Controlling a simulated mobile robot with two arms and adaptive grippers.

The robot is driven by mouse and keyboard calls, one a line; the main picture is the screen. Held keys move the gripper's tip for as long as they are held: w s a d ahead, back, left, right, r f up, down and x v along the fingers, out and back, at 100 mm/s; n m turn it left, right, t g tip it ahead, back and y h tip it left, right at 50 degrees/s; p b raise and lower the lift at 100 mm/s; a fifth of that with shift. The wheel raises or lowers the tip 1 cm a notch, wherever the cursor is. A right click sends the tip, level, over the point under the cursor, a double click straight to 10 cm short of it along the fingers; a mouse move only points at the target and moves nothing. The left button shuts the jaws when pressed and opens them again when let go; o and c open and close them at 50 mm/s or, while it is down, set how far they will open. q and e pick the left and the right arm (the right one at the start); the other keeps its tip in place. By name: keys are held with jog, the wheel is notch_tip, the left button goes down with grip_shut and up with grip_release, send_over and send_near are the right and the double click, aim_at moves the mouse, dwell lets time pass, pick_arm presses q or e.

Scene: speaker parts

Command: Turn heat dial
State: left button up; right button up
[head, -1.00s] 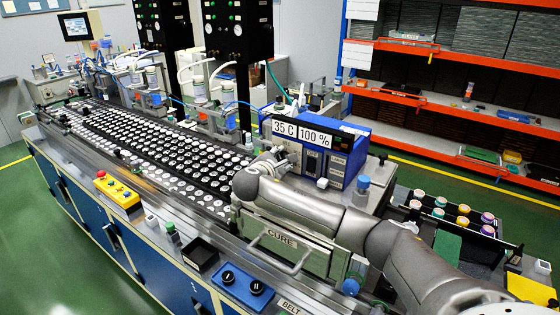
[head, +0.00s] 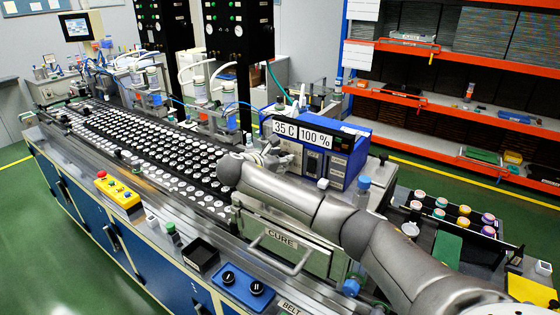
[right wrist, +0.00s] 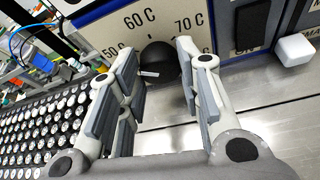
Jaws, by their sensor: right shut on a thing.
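The heat dial (right wrist: 161,64) is a dark round knob on a pale plate marked 50 C, 60 C and 70 C in the right wrist view. Its white pointer mark faces left in that picture. My right gripper (right wrist: 160,78) is shut on the dial, one finger on each side. In the head view my right gripper (head: 266,158) is at the front of the blue heater box (head: 352,145), and the dial is hidden there. The sign on the box (head: 301,133) reads 35 C and 100 %. My left gripper is not in view.
The conveyor (head: 150,140) with rows of pale discs runs to the left. The CURE door (head: 285,240) is below my right arm. A blue switch plate (head: 242,287) lies at the front edge. A white block (right wrist: 294,49) sticks out right of the dial.

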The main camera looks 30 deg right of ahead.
jog(key=n+g, duration=0.2)
jog(key=n, duration=0.1)
jog(key=shift+w+a+h, duration=0.1)
jog(key=shift+w+h, duration=0.1)
jog(key=shift+h, duration=0.2)
jog(key=n+g, duration=0.1)
jog(key=n+h, duration=0.1)
jog(key=shift+w+a+f+n+g, duration=0.1)
jog(key=shift+w+n+g, duration=0.05)
jog(key=shift+n+g, duration=0.2)
jog(key=shift+f+n+g+h+b, duration=0.15)
jog(key=shift+n+g+h+b, duration=0.25)
jog(key=shift+n, duration=0.45)
jog(key=shift+w+n+g+h+b, duration=0.1)
jog(key=shift+n+g+h+b, duration=0.25)
jog(key=shift+n, duration=0.45)
jog(key=o, duration=1)
jog(key=shift+o, duration=0.2)
